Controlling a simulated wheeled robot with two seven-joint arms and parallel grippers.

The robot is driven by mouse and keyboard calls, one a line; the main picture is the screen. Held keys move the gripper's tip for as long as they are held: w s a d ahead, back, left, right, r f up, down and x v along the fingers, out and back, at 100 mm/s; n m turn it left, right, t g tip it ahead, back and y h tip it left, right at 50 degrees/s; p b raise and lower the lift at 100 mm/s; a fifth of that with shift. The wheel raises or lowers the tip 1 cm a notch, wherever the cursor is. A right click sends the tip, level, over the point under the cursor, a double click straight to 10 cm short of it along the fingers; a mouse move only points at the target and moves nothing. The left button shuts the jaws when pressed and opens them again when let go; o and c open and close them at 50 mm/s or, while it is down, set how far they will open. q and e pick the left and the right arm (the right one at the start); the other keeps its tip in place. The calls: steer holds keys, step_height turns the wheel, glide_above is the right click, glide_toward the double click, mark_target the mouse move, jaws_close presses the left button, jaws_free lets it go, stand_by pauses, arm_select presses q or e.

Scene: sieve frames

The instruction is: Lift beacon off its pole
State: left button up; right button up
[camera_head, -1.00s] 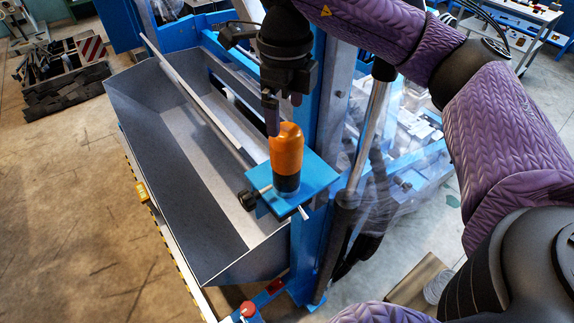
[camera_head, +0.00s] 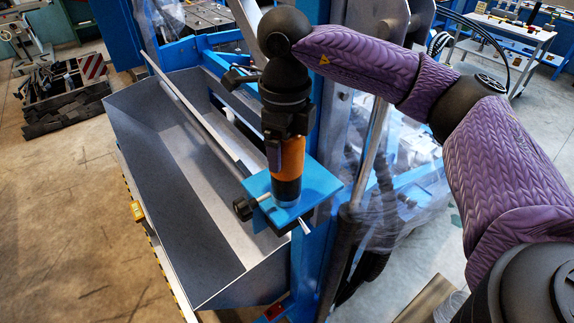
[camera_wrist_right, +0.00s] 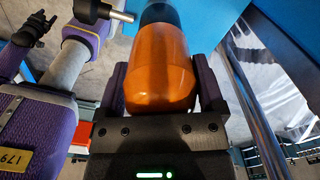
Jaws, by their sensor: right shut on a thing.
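The beacon is an orange dome (camera_head: 291,158) on a black base (camera_head: 287,188), standing upright over a blue plate (camera_head: 318,183). I cannot tell whether its base touches the plate; the pole is hidden. My right gripper (camera_head: 284,160) comes down from above and is shut around the orange dome. In the right wrist view the dome (camera_wrist_right: 160,70) sits between the two dark fingers of the gripper (camera_wrist_right: 163,88). A black shape at the upper left of that view looks like my left gripper (camera_wrist_right: 35,30); its jaws are too unclear to read.
A black clamp knob (camera_head: 243,208) sticks out left of the plate. A long grey trough (camera_head: 215,245) lies to the left, and a blue upright post (camera_head: 328,100) stands right behind the beacon. Plastic-wrapped parts (camera_head: 405,205) are to the right.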

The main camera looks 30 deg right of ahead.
steer(key=c, duration=0.3)
steer(key=shift+r+p, duration=1.9)
steer(key=shift+r, duration=0.6)
steer(key=shift+c, duration=0.2)
steer(key=shift+r, duration=0.1)
steer(key=shift+r+p, duration=0.85)
steer(key=shift+r, duration=0.1)
